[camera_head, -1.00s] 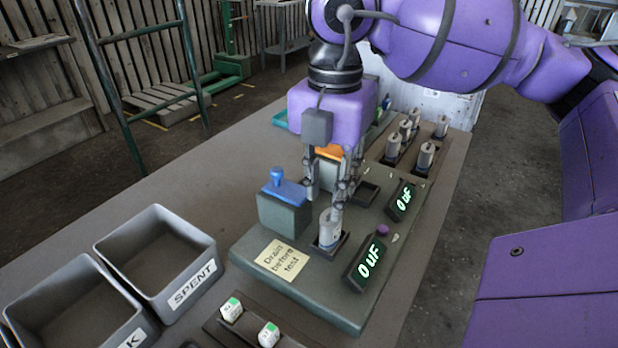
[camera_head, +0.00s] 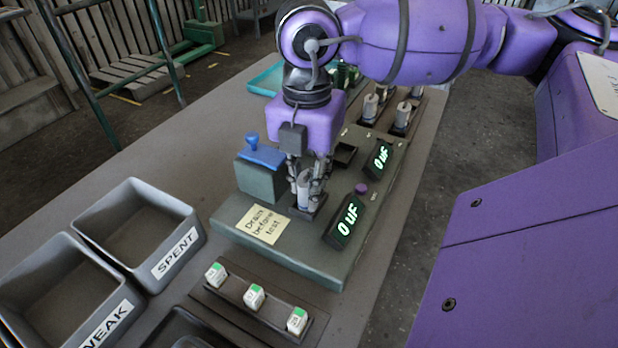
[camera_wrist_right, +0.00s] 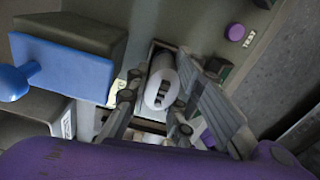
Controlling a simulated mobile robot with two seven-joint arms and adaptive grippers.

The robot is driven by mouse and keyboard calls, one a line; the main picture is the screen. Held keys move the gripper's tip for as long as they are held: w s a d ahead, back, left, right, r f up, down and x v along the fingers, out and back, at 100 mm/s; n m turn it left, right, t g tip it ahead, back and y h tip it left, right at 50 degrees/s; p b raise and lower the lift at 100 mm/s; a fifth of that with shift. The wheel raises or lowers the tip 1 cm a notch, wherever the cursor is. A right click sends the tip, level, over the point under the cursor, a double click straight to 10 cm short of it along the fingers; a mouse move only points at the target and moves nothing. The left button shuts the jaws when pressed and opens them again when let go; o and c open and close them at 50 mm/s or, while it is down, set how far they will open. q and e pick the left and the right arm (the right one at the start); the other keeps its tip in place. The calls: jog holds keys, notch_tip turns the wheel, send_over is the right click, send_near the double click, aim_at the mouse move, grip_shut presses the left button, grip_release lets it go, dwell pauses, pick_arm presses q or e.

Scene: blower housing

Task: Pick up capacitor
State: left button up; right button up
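A pale cylindrical capacitor (camera_head: 304,192) stands upright in the dark near socket of the green-grey test fixture (camera_head: 290,258). In the right wrist view the capacitor (camera_wrist_right: 161,82) shows end-on, with dark marks on its top. My right gripper (camera_head: 305,186) points down over it, one finger on each side. In the wrist view its fingers (camera_wrist_right: 165,95) look spread, with a gap visible on the left of the capacitor and the right finger close to it. My left gripper is not in view.
A block with a blue handle (camera_head: 264,153) stands close left of the right gripper. Displays reading 0 uF (camera_head: 346,218) stand to the right. Grey SPENT (camera_head: 178,256) and WEAK bins are at left. A rack of small white-and-green parts (camera_head: 255,296) lies in front. More capacitors (camera_head: 371,106) stand behind.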

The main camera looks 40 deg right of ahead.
jog(key=shift+c, duration=1)
jog(key=shift+r, duration=0.15)
